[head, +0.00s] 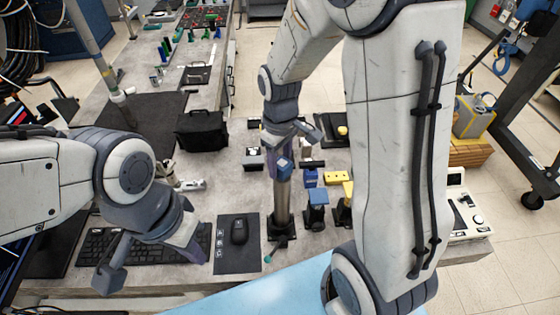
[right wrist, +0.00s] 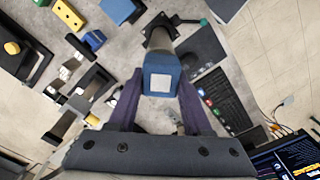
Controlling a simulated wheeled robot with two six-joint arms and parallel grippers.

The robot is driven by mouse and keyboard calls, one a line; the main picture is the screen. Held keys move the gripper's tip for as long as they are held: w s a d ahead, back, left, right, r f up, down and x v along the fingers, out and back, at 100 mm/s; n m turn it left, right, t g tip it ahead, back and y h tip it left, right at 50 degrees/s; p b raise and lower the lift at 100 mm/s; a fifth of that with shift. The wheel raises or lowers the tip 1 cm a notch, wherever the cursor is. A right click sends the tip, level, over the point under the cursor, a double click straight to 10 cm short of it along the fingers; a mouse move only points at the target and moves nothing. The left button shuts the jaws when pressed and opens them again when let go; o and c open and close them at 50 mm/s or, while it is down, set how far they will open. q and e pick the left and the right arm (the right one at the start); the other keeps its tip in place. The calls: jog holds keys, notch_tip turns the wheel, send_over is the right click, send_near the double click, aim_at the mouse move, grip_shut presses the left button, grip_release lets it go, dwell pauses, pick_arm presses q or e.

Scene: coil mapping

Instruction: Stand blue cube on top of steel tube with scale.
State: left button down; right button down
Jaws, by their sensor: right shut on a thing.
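The blue cube (head: 285,164) is between the fingers of my right gripper (head: 284,151), at the upper end of the steel tube (head: 283,203). In the right wrist view the cube (right wrist: 162,76) shows a pale square on its near face, and the gripper fingers (right wrist: 160,96) flank it. The tube runs behind the cube toward a dark base (right wrist: 158,28). Whether the cube touches the tube top cannot be told. The tube's scale is too small to read. My left gripper (head: 149,266) is open and empty over the keyboard.
A mouse (head: 239,231) on a dark pad lies left of the tube. Right of the tube stand a blue block on a black stand (head: 318,198), another blue block (head: 310,178) and a yellow block (head: 337,178).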

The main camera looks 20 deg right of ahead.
jog(key=shift+f+b, duration=0.3)
jog(key=shift+f, duration=0.2)
dwell(0.8)
jog(key=shift+c, duration=1.3)
grip_release()
jog(key=shift+r, duration=0.15)
notch_tip(320, 180, up, 10)
jog(key=shift+r+b, duration=0.1)
jog(key=shift+b, duration=0.8)
jog(key=s+a+f+b, duration=0.2)
jog(key=s+a+f, duration=0.1)
jog(key=s, duration=0.3)
jog(key=s+a+f+n+b, duration=0.1)
jog(key=s+a+f+b, duration=0.1)
jog(key=s+a+f, duration=0.2)
jog(key=s+a+f+y+b, duration=0.1)
jog(key=s+a+f+b, duration=0.1)
jog(key=s+a, duration=0.3)
jog(key=s+f, duration=0.1)
jog(key=s, duration=0.2)
jog(key=shift+s+f, duration=0.15)
jog(key=shift+s, duration=0.25)
